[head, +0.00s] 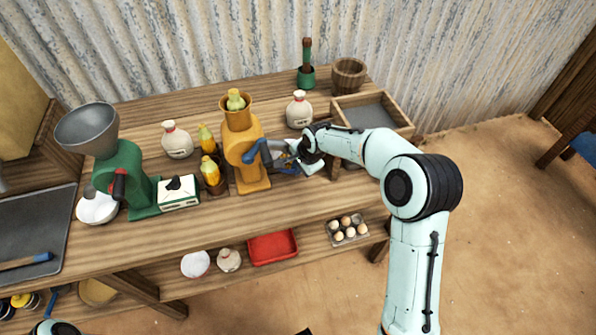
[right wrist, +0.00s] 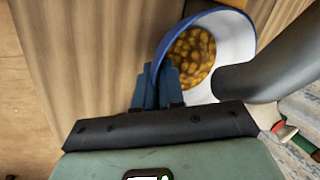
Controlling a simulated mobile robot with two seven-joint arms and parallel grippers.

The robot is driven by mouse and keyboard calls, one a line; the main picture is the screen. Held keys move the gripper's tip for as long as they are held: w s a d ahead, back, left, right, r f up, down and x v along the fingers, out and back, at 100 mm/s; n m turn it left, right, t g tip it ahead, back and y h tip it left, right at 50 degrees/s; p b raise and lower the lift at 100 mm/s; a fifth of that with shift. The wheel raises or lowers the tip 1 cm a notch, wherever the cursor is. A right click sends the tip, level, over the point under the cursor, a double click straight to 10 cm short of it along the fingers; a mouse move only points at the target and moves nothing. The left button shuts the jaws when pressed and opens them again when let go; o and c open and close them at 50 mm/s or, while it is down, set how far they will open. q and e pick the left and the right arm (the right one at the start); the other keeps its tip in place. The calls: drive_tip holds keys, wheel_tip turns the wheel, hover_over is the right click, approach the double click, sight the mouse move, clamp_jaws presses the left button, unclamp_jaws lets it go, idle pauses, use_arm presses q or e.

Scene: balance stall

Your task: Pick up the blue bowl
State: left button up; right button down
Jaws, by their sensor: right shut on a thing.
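The blue bowl (right wrist: 232,42) shows in the right wrist view, with a blue rim, a pale inside and yellow-brown kernels in it. In the head view the bowl (head: 288,169) is small and mostly hidden beside the orange mill (head: 250,165). My right gripper (right wrist: 160,84) is shut on the bowl's rim, with the blue fingers close together at its near left edge. In the head view the right gripper (head: 292,156) reaches in from the right, just right of the mill. I cannot tell whether the bowl touches the table. My left gripper is out of view.
The mill's blue crank (head: 253,151) is close to my right gripper. A dark grey rounded part (right wrist: 275,75) overlaps the bowl. A white jar (head: 299,111) and a wooden tray (head: 407,122) stand behind. A green grinder (head: 122,165) stands left. The table's front strip is clear.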

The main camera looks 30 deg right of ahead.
drive_tip(key=s+d+b, duration=0.2)
drive_tip(key=s+b, duration=0.1)
drive_tip(key=s, duration=1.4)
drive_tip(key=shift+s+d+r, duration=0.35)
drive_tip(key=shift+s+d, duration=0.05)
